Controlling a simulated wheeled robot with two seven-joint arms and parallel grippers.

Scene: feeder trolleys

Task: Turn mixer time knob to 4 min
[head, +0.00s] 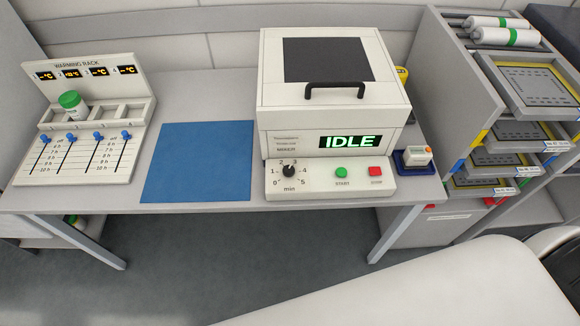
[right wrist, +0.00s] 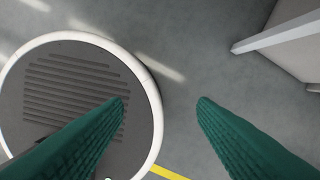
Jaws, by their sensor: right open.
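The mixer (head: 330,110) is a white box with a dark lid window and a black handle, standing on the table in the head view. Its display (head: 348,142) reads IDLE in green. The black time knob (head: 289,171) is on its front panel, inside a scale from 0 to 5 marked min. The knob's pointer is too small to read surely; it seems to point up, around 2 to 3. My right gripper (right wrist: 162,100) shows in the right wrist view with two green fingers apart and nothing between them. It is over the floor, away from the mixer. My left gripper is not in view.
A green button (head: 341,172) and a red button (head: 375,171) sit right of the knob. A blue mat (head: 198,160) lies left of the mixer; the warming rack (head: 85,105) stands further left. A shelf trolley (head: 470,110) stands at right. The table edge is just before the panel.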

